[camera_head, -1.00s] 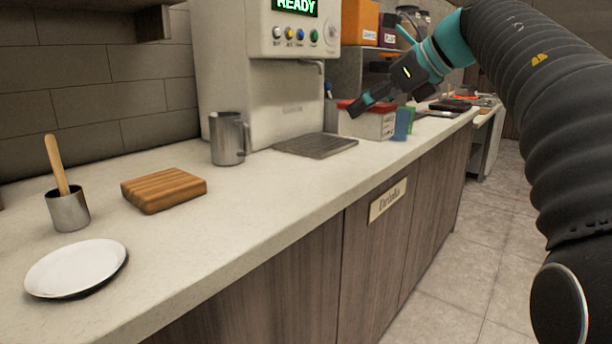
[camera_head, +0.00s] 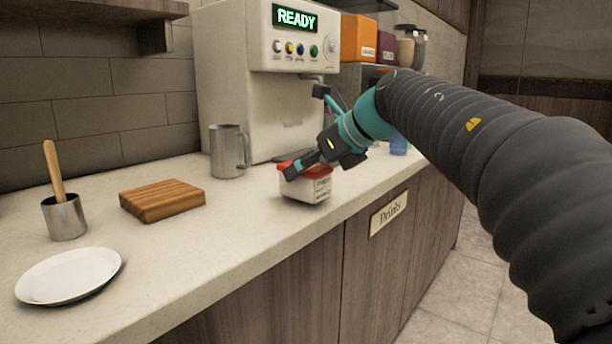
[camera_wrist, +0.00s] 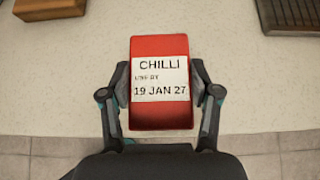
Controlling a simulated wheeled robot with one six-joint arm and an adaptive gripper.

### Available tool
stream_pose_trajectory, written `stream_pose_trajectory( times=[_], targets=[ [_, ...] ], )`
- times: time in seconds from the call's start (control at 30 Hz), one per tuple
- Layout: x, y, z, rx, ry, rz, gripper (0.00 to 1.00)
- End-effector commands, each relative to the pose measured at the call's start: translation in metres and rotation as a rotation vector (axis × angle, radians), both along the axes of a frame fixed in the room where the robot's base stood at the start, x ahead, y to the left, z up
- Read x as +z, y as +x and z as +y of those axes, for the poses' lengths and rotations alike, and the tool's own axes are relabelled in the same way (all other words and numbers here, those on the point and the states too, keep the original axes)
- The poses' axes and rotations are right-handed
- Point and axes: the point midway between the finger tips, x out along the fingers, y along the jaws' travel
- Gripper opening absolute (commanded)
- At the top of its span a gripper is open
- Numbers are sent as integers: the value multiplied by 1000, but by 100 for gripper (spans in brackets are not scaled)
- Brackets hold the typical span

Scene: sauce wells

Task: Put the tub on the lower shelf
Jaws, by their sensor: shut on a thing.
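The tub (camera_head: 304,189) is white with a red lid and a printed label on its side. It is at the counter's front part, before the drinks machine; I cannot tell whether it touches the counter. In the wrist view its red lid (camera_wrist: 160,115) carries a label reading "CHILLI" and "19 JAN 27". My gripper (camera_head: 308,166) is shut on the tub, with one finger on each side of it in the wrist view (camera_wrist: 160,98). A wooden shelf (camera_head: 105,46) is on the tiled wall at upper left; no other shelf level shows clearly.
A metal jug (camera_head: 228,152), a wooden board (camera_head: 162,201), a metal cup (camera_head: 65,218) with a wooden-handled tool and a white plate (camera_head: 68,276) stand left on the counter. The drinks machine (camera_head: 240,90) rises behind. The front counter strip (camera_head: 215,245) is clear.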

Motion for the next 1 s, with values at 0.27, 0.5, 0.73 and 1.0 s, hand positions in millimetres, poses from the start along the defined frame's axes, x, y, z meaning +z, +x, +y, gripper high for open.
stream_pose_trajectory(
  times=[0.27, 0.5, 0.73, 1.0],
  targets=[
    [-8, 0, 0, 1, 1, -2, 13],
    [-12, 0, 0, 0, 1, -1, 64],
    [-12, 0, 0, 0, 1, -1, 87],
    [-7, 0, -1, 0, 1, -1, 87]
  ],
)
